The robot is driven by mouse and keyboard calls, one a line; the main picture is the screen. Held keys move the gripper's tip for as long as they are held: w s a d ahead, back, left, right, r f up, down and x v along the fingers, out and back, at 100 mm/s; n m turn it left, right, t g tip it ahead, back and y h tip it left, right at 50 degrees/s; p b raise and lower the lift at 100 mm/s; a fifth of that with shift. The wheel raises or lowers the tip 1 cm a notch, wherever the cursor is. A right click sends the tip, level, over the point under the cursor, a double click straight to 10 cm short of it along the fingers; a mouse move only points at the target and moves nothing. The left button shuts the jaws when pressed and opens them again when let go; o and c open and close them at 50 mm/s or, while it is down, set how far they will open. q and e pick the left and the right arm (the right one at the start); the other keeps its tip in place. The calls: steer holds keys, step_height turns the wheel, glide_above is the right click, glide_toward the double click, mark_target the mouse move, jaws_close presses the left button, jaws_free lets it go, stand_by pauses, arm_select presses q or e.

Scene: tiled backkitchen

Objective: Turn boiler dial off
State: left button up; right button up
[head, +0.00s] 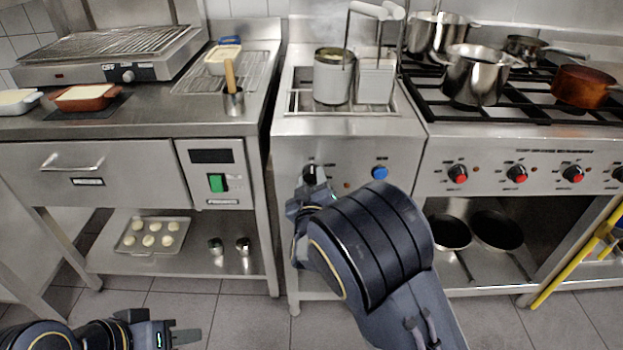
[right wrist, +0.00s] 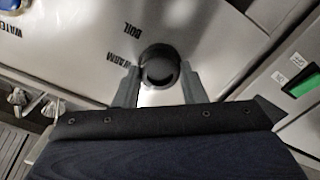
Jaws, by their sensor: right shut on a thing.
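The boiler dial is a black knob (head: 310,173) on the front panel of the middle steel unit (head: 345,150). In the right wrist view the black dial (right wrist: 160,68) sits between two grey fingers, with "BOIL" and "WARM" lettering on the panel beside it. My right gripper (right wrist: 158,85) is shut on the dial; the head view shows the right gripper (head: 312,190) at the panel, partly covering the dial. My left gripper (head: 180,336) is low at the bottom left, over the floor, away from everything; its finger gap is unclear.
A blue knob (head: 380,172) is on the same panel, to the right. A stove with red knobs (head: 457,174) stands right. A green switch (head: 217,183) is left. Floor is free in front.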

stand_by(0.4)
steer(key=o, duration=1)
steer(key=s, duration=0.8)
steer(key=shift+w, duration=0.1)
